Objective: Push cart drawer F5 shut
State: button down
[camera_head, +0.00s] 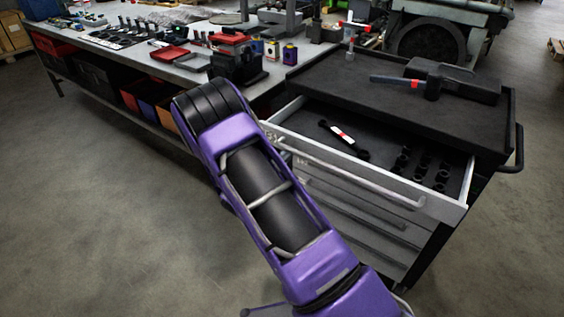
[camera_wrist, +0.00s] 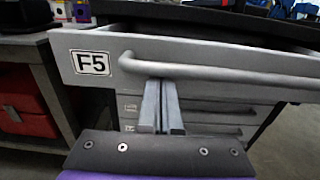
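Drawer F5 is the top drawer of the tool cart and stands pulled out. Its grey front (camera_head: 330,165) with a long bar handle (camera_head: 350,178) shows in the head view. In the wrist view the drawer front (camera_wrist: 220,62) fills the upper part, with the F5 label (camera_wrist: 90,62) at left and the handle (camera_wrist: 230,70) beside it. My gripper (camera_wrist: 161,88) has its two fingers close together, pointing at the drawer front, with the tips at or just below the handle. I cannot tell whether they touch. In the head view my arm hides the gripper.
The drawer holds a wrench (camera_head: 343,138) and several black sockets (camera_head: 420,170). A hammer (camera_head: 425,85) and a black case (camera_head: 465,80) lie on the cart top (camera_head: 340,85). Lower drawers look shut. A long workbench (camera_head: 190,62) with tools stands at left. The floor (camera_head: 100,220) is clear.

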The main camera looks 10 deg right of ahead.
aim_at(324, 120)
jog(key=b+x, duration=0.7)
jog(key=x, duration=1.4)
jog(key=shift+w+d+f, duration=0.1)
jog(key=shift+w, duration=0.05)
jog(key=shift+w+d+r, duration=0.1)
jog(key=shift+r, duration=0.2)
